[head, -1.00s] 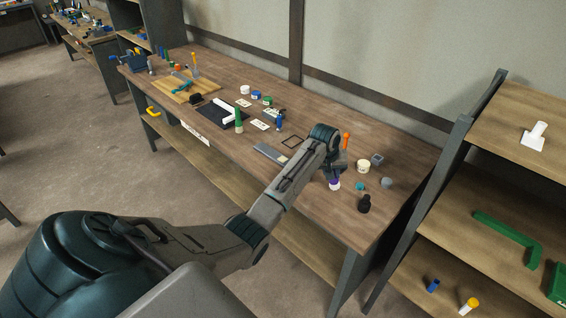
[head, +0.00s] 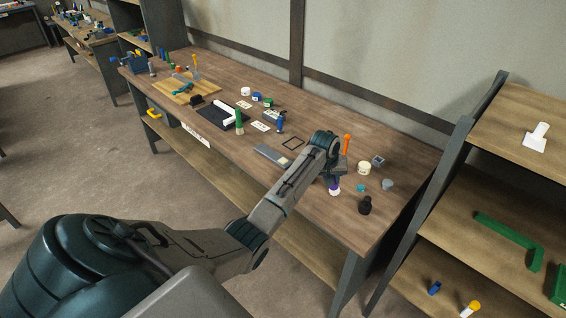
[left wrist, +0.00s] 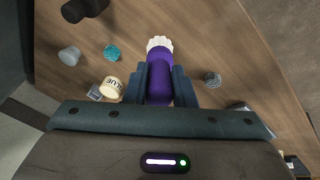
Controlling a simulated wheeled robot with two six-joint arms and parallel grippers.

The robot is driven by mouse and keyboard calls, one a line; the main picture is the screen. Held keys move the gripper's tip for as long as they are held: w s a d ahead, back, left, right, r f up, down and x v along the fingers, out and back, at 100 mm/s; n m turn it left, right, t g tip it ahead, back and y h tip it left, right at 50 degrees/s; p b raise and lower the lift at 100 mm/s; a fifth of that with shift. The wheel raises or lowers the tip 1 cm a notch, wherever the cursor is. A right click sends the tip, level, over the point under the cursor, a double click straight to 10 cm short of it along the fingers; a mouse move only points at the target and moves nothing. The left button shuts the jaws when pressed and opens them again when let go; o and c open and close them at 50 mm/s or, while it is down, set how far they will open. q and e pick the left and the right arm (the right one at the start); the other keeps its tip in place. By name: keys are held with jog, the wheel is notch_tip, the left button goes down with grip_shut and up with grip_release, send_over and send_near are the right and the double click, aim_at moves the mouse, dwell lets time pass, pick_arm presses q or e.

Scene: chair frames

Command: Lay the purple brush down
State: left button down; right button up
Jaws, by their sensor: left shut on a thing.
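The purple brush (head: 333,184) has a purple handle and a pale tip. My left gripper (head: 335,175) is shut on its handle over the right part of the workbench (head: 315,222). In the left wrist view the purple brush (left wrist: 159,84) sits between the two fingers of my left gripper (left wrist: 159,86), with the pale tip beyond the fingertips. In the head view the pale tip is at the lower end. I cannot tell whether the tip touches the bench top. My right gripper is not in view.
Near the brush stand a glue jar (head: 364,168), a teal piece (head: 361,188), a grey cup (head: 387,184), a black bottle (head: 365,206) and a grey cube (head: 378,161). An orange-handled thing (head: 347,143) is behind my gripper. The bench's front right corner is bare.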

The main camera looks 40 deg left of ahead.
pick_arm(q)
jog(key=shift+f, duration=0.4)
jog(key=shift+f+b, duration=0.35)
jog(key=shift+f, duration=0.3)
jog(key=c, duration=1.1)
grip_release()
jog(key=shift+c, duration=0.2)
jog(key=b+v, duration=0.3)
jog(key=v, duration=0.8)
jog(key=shift+f, duration=0.1)
